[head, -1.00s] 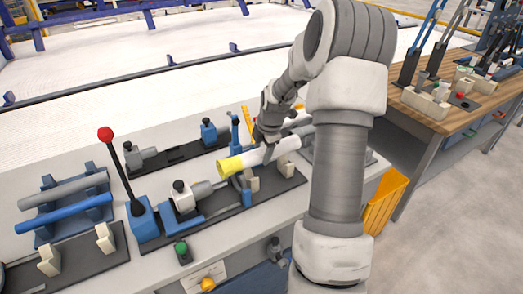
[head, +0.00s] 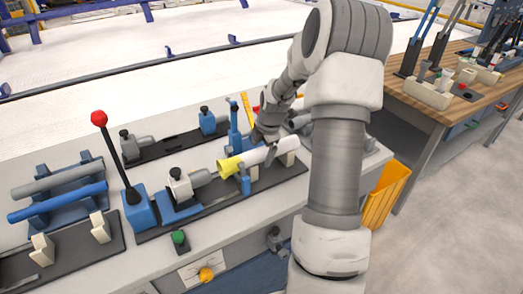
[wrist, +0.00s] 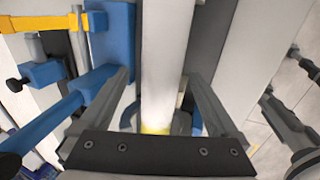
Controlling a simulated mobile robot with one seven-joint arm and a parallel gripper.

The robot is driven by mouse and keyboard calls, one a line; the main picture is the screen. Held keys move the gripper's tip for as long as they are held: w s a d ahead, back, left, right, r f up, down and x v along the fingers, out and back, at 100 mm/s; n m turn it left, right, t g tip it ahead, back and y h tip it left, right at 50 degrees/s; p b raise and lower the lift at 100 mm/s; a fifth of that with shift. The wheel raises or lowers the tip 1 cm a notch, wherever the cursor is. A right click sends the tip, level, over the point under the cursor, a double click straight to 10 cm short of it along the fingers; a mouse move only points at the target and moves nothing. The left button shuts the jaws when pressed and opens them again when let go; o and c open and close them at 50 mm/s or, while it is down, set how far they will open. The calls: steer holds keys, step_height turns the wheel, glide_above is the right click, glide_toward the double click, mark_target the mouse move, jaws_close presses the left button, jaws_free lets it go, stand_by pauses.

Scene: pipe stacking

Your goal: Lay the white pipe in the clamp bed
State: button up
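The white pipe (head: 265,151) with a flared yellow end (head: 229,166) lies along the clamp bed (head: 213,200) on the bench. Its yellow end faces the grey clamp piece (head: 200,178) at left. Whether the pipe fully rests on its supports is hidden. My gripper (head: 267,140) is over the pipe, pointing down.
A blue lever base (head: 140,207) with a red-knobbed lever stands left of the bed. A rack with a grey pipe (head: 57,181) and a blue pipe (head: 58,202) is further left. A blue post (head: 234,128) stands close behind the pipe. A yellow bin (head: 385,195) is right of the bench.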

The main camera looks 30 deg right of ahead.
steer(key=p+v, duration=0.2)
steer(key=v, duration=1.5)
steer(key=shift+r, duration=0.25)
steer(key=shift+a, duration=0.1)
